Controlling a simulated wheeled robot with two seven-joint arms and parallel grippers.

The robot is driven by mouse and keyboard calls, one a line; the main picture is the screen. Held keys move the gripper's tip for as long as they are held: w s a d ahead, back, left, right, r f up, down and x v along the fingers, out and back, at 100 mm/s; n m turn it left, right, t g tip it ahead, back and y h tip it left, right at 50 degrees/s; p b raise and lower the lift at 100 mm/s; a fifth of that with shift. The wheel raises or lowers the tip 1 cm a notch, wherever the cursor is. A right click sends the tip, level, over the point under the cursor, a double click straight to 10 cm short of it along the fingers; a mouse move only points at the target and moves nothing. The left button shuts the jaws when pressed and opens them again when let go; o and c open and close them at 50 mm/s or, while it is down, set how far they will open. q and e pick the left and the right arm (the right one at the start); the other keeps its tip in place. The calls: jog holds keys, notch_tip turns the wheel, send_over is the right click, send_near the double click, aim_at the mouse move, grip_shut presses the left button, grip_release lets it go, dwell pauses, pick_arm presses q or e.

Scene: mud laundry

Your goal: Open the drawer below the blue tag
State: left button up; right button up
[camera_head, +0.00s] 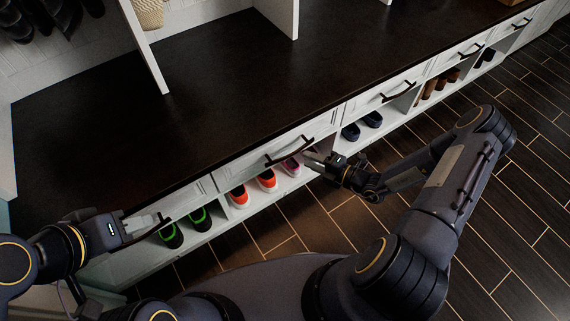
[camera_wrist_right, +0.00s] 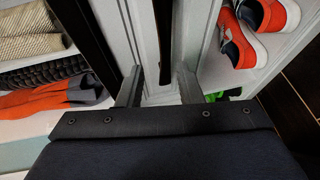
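No blue tag can be made out in either view. A white drawer front with a dark bar handle (camera_head: 290,152) is under the dark bench top, above the orange shoes. My right gripper (camera_head: 314,160) is at the right end of this handle. In the right wrist view, the fingers of my right gripper (camera_wrist_right: 158,88) are spread apart, with the dark handle (camera_wrist_right: 163,40) running between them. The drawer looks shut. My left gripper (camera_head: 143,221) is by the front of the leftmost drawer, close to its dark handle (camera_head: 164,219); its finger gap is unclear.
More drawers with dark handles (camera_head: 398,92) continue to the right. Open cubbies below hold green-lined shoes (camera_head: 200,220), orange shoes (camera_head: 267,180) and dark shoes (camera_head: 351,132). The bench top (camera_head: 200,110) is mostly clear. Dark tiled floor (camera_head: 520,220) is free at the right.

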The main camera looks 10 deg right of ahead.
aim_at(291, 153)
jog(key=x, duration=0.2)
jog(key=b+x, duration=0.1)
jog(key=x, duration=0.2)
jog(key=b+x, duration=0.1)
jog(key=x, duration=0.2)
jog(key=shift+d+f, duration=0.1)
jog(key=shift+f, duration=0.3)
grip_shut()
jog(key=shift+s, duration=0.1)
